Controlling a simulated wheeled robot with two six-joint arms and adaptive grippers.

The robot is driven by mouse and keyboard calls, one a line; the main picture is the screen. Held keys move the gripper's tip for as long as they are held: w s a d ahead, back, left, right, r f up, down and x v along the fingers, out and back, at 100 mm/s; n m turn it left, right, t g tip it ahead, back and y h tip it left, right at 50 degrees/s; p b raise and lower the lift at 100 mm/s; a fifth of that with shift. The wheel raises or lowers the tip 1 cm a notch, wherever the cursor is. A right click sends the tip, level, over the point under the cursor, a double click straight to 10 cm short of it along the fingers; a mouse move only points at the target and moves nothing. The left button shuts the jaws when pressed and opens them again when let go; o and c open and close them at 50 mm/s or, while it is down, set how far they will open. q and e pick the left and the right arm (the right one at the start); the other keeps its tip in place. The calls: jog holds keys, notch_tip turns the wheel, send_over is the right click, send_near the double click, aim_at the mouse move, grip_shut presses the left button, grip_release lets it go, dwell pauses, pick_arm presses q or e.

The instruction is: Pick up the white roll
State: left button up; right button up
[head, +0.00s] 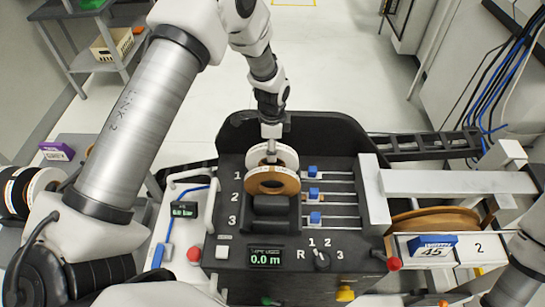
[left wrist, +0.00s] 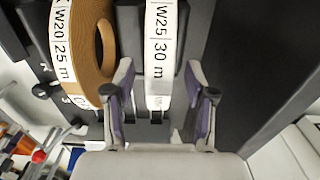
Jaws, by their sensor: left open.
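The white roll (head: 288,155) stands upright in the black machine, behind the brown roll (head: 272,183), near row 1. In the left wrist view the white roll (left wrist: 160,45) shows its edge, labelled W25 30 m. My left gripper (head: 270,138) points down over the white roll. In the left wrist view its open fingers (left wrist: 159,80) lie on either side of the white roll's edge, with gaps visible. The brown roll (left wrist: 85,45), labelled W20 25 m, is close beside the left finger. My right gripper is out of view.
The black machine (head: 237,240) has blue sliders (head: 314,194) on rails to the right of the rolls. More rolls (head: 35,190) stand at far left. A grey shelf (head: 85,50) is at the back left.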

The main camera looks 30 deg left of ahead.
pick_arm(q)
jog(key=shift+f, duration=0.55)
grip_shut()
jog(key=shift+r, duration=0.1)
